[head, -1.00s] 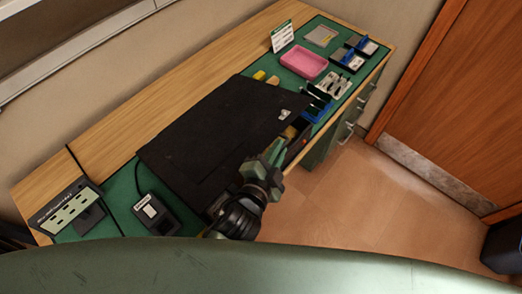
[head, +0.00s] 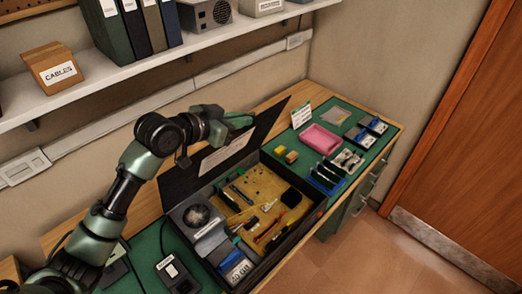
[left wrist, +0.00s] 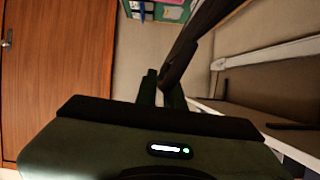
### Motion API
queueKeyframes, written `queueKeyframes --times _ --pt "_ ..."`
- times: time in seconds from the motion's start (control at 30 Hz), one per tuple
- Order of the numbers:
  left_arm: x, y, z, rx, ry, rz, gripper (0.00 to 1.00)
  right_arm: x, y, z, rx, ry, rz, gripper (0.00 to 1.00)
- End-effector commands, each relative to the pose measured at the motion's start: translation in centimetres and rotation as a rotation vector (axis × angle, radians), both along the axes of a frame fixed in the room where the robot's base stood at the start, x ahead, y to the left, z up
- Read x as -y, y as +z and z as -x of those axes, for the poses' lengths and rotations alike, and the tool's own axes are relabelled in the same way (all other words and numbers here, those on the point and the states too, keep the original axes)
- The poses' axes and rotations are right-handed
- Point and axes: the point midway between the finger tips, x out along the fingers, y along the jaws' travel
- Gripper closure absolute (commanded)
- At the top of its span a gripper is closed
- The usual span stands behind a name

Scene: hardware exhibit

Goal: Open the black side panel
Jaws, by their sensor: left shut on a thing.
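The black side panel (head: 192,177) stands raised along the back of the open computer case (head: 277,254), leaning slightly, with a white label on its inner face. My left gripper (head: 240,121) is shut on the panel's upper edge. In the left wrist view the panel (left wrist: 190,38) shows nearly edge-on between the dark fingers (left wrist: 161,88). The case's inside is uncovered: a tan board, a round fan, a drive and several small parts show. My left arm hides part of the panel. My right gripper is not in view.
The case rests on a green mat (head: 153,243) on the wooden bench. A pink tray (head: 321,138), blue holders and a small sign stand to its right. A shelf (head: 120,75) with binders and a cables box (head: 53,69) hangs behind, close to my left arm.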

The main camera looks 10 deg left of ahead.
Motion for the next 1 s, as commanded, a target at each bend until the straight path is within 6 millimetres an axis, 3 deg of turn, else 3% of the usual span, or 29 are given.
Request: queueKeyframes --times 0.1,0.3,0.87,0.9,0.93,1.0 --pt "-2.1 0.9 -1.6 -0.010 0.006 0.013 1.00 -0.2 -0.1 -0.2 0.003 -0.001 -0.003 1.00" --pt "-3.8 1.4 -2.9 -0.013 0.004 0.012 1.00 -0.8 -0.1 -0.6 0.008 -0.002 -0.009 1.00" --pt "-4.5 1.4 -3.4 -0.017 0.003 0.010 1.00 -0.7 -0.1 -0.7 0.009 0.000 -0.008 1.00" --pt "-4.5 1.4 -3.4 -0.017 0.003 0.009 0.80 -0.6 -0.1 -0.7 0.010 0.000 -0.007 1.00" --pt "-4.5 1.4 -3.4 -0.017 0.003 0.009 0.72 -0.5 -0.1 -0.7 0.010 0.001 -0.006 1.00" --pt "-4.4 1.4 -3.4 -0.016 0.001 0.010 0.69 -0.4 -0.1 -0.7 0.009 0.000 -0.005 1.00"
